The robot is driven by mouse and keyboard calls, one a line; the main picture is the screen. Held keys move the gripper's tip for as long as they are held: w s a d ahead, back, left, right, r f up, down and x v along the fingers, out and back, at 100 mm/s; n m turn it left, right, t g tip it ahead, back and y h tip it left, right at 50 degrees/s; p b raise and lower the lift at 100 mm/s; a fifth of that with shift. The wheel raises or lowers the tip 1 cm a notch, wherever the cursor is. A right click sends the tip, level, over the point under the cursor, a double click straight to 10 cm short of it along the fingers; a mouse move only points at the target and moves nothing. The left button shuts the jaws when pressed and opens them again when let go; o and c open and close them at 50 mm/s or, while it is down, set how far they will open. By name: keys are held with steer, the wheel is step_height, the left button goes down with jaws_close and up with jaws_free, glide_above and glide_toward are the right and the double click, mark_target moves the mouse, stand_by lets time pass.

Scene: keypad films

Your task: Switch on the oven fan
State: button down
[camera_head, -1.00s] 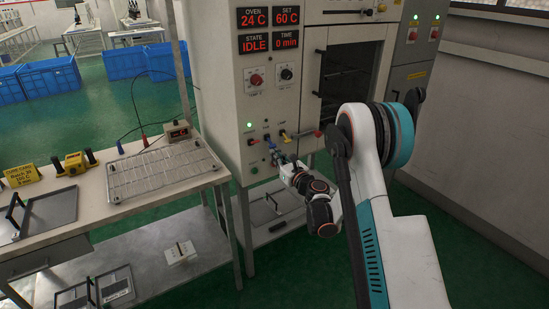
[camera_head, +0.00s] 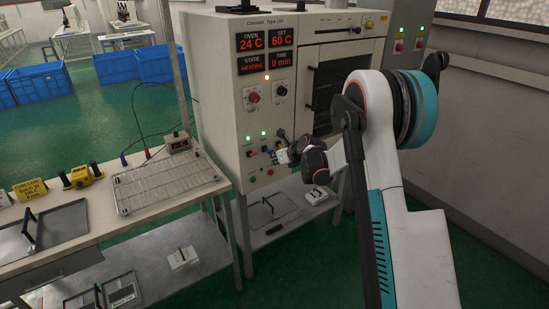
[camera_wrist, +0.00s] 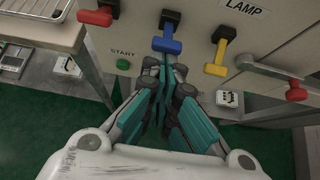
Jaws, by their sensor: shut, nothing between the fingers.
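The oven (camera_head: 222,110) stands in the middle of the head view; its display reads 24 C, set 60 C, state HEATING, 0 min. On its lower panel the wrist view shows a red-tipped lever (camera_wrist: 97,17), a blue-tipped lever (camera_wrist: 167,45) and a yellow-tipped lever (camera_wrist: 215,68). LAMP is printed near the yellow one. No fan label is readable. A green button (camera_wrist: 123,64) sits under the word START. My gripper (camera_wrist: 162,64) is shut and empty, its tips just below the blue lever; contact cannot be told. It also shows at the panel in the head view (camera_head: 282,156).
A red knob (camera_wrist: 296,93) sticks out right of the levers. A bench (camera_head: 120,228) with a wire rack (camera_head: 165,183) stands left of the oven. A low shelf (camera_head: 285,222) is under the oven.

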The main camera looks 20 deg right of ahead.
steer(key=shift+r, duration=0.3)
steer(key=shift+w+r+p, duration=0.1)
steer(key=shift+r+p, duration=0.25)
steer(key=shift+r, duration=0.35)
step_height(320, 180, down, 4)
steer(key=s+b, duration=0.2)
steer(key=b, duration=0.1)
steer(key=s+d+r+p, duration=0.2)
steer(key=s+r+p, duration=0.1)
steer(key=s+r, duration=0.3)
step_height(320, 180, up, 2)
steer(key=shift+d+r, duration=0.15)
steer(key=shift+d, duration=0.1)
